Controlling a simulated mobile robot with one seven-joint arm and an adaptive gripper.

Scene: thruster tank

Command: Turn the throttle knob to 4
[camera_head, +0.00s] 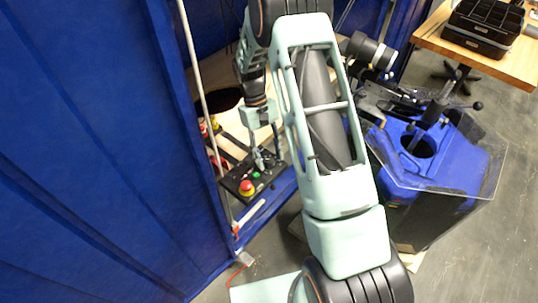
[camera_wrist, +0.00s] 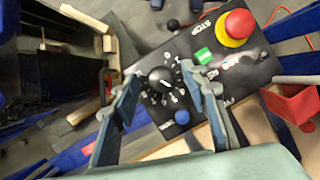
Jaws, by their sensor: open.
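The throttle knob (camera_wrist: 160,79) is a round black dial with a white pointer mark, ringed by small white numbers on a black control panel (camera_wrist: 225,80). The number under the pointer is too small to read. My gripper (camera_wrist: 155,88) is open in the wrist view, with one blue-grey finger on each side of the knob; I cannot tell whether either touches it. In the head view my gripper (camera_head: 262,158) is over the panel (camera_head: 238,181), and it hides the knob there.
The panel carries a red stop button on a yellow base (camera_wrist: 238,25), a green button (camera_wrist: 203,56) and a blue button (camera_wrist: 182,117). A red bin (camera_wrist: 292,102) stands to the right in the wrist view.

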